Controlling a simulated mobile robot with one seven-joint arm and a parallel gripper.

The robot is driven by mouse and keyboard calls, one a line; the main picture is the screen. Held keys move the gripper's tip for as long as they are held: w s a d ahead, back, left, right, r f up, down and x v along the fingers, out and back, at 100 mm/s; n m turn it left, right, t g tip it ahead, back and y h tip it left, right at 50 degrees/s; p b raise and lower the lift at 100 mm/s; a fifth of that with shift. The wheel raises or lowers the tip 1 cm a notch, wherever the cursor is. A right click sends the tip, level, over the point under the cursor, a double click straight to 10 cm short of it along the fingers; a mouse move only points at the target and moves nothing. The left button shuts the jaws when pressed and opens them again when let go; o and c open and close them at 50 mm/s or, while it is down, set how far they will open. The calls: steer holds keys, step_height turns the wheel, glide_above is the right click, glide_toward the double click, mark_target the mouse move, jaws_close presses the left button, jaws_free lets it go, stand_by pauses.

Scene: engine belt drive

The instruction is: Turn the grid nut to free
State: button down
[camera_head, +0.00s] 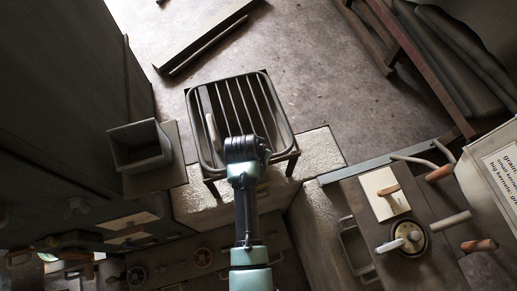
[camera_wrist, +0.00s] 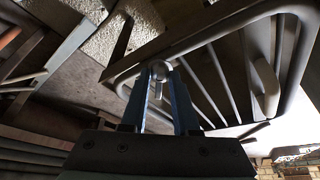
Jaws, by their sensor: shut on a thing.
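The grid (camera_head: 279,117) is a rounded metal frame with parallel bars, seen from above in the head view. It also fills the upper right of the wrist view (camera_wrist: 213,37). A pale round knob, seemingly the grid nut (camera_wrist: 160,68), sits at the corner of the frame. My gripper (camera_wrist: 166,80) has its two blue fingers shut on this nut, one on each side. In the head view my wrist covers the front edge of the grid, and hides the nut and my fingers. Whether the nut is loose cannot be told.
A light handle (camera_head: 209,118) lies along the grid's left side. A square open box (camera_head: 141,147) stands left of it. A panel with wooden-handled levers (camera_head: 440,172) and a round knob (camera_head: 408,238) is at right. Open floor (camera_head: 300,50) lies beyond the grid.

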steer(key=n, duration=0.1)
steer(key=n+y, duration=0.1)
steer(key=n, duration=0.1)
steer(key=n+p, duration=0.1)
steer(key=shift+d+n+y, duration=0.4)
steer(key=shift+n+y, duration=0.6)
steer(key=shift+n, duration=0.9)
steer(key=c, duration=0.7)
jaws_free()
steer(key=b+v, duration=0.1)
steer(key=v, duration=1.2)
steer(key=shift+s+b, duration=0.1)
steer(key=shift+b, duration=0.3)
